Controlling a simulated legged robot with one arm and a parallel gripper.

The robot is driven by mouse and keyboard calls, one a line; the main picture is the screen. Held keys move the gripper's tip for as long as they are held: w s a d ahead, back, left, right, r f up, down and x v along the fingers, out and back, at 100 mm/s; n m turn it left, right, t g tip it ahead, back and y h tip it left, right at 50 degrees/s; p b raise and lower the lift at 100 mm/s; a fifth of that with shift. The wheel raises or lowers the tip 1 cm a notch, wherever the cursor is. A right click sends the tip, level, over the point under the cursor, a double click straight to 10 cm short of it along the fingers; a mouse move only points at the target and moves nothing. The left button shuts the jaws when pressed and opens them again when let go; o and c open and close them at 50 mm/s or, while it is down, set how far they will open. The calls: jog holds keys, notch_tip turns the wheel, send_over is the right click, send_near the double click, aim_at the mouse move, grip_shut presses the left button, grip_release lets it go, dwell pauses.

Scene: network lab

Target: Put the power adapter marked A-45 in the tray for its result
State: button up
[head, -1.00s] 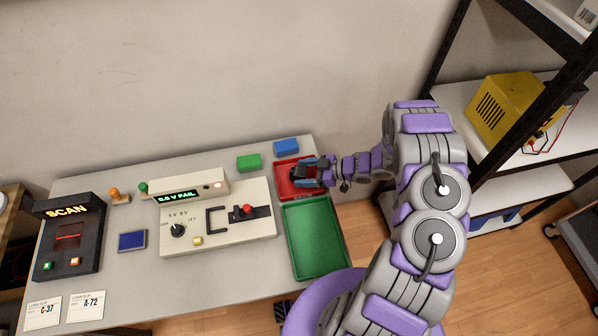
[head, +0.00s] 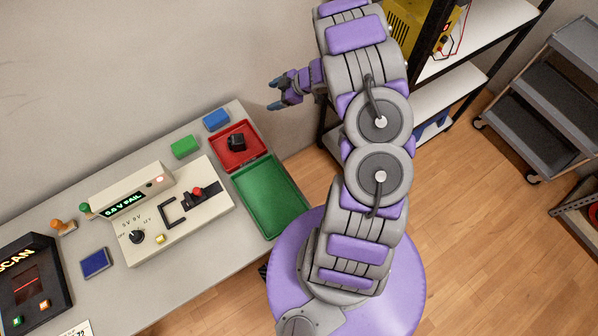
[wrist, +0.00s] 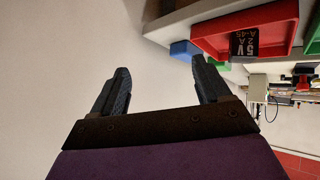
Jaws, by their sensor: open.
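The black power adapter (head: 237,142) lies in the red tray (head: 250,159) at the far right of the bench. In the wrist view the adapter (wrist: 244,44) shows a label reading 5V 2A A-45, and the red tray (wrist: 279,20) is seen around it. The green tray (head: 269,199) beside the red one is empty. My gripper (head: 275,94) is open and empty, raised off to the right of the bench and apart from the red tray. Its two open fingers also show in the wrist view (wrist: 158,88). The tester display (head: 125,204) reads a FAIL result.
A cream tester (head: 200,222) with knob and red-topped lever, a black scanner (head: 30,285), and blue (head: 216,119) and green (head: 185,147) blocks stand on the bench. Shelving (head: 440,95) stands right of my arm, a grey cart (head: 555,90) beyond. Floor between is clear.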

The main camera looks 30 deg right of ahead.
jog(key=w+d+r+m+t+h, duration=0.1)
jog(key=w+d+r+m+h, duration=0.2)
jog(key=d+r+h, duration=0.7)
jog(key=s+r+m+g+h, duration=0.1)
jog(key=s+r+m, duration=0.25)
jog(key=r, duration=0.35)
jog(key=s+r+m+g+h, duration=0.1)
jog(key=s+r+m, duration=0.1)
jog(key=s+r, duration=0.4)
jog(key=s+a+r+m+g+y, duration=0.1)
jog(key=s+a+g, duration=0.3)
jog(key=s+a, duration=0.9)
jog(key=s+a+r+m+g+y, duration=0.2)
jog(key=s+a, duration=1.1)
jog(key=s, duration=0.8)
jog(key=shift+a+r+g+y, duration=0.25)
jog(key=shift+r+g+y, duration=0.3)
jog(key=shift+g+y, duration=0.55)
jog(key=shift+m, duration=0.25)
